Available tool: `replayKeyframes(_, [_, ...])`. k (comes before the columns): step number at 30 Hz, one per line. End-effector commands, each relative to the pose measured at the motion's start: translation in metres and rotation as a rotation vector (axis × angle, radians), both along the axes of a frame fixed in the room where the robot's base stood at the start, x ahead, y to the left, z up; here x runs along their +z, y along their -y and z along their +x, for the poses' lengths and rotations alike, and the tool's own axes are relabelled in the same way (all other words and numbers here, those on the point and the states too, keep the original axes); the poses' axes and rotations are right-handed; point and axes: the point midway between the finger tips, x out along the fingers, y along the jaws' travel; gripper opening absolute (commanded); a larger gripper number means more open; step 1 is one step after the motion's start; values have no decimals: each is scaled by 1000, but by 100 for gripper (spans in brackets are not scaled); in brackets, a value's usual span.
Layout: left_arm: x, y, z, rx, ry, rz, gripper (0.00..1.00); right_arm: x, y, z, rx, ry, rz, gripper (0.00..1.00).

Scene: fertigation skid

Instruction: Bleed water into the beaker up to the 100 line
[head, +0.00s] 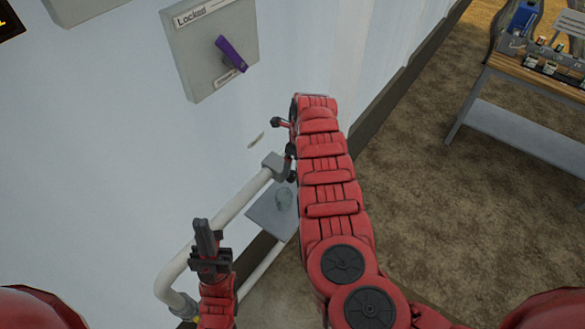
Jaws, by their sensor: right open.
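A valve or tap there cannot be made out clearly behind the arm. My left gripper (208,237) points up at the lower left, in front of the pipe, with its dark fingers together and nothing visible in them.
A pale pipe (235,206) with grey fittings runs along the wall. Above is a grey panel (190,45) labelled "Locked" with a purple handle (232,54). A wooden-topped table (530,75) with bottles and small items stands at the upper right. The brown floor between is clear.

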Motion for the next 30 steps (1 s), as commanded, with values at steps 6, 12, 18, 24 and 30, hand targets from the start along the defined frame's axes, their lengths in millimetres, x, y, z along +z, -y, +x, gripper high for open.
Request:
replayKeyframes(6, [2,0,0,0,0,0,0,-33,-2,2,-2,-4,0,88])
replayKeyframes(12, [-9,0,0,0,0,0,0,-53,-4,4,-1,-1,-2,88])
replayKeyframes(18, [-11,0,0,0,0,0,0,-59,-7,5,0,1,0,88])
replayKeyframes(24, [-11,0,0,0,0,0,0,-58,-7,5,1,2,0,88])
replayKeyframes(30, [-11,0,0,0,0,0,0,-58,-7,5,1,1,-1,64])
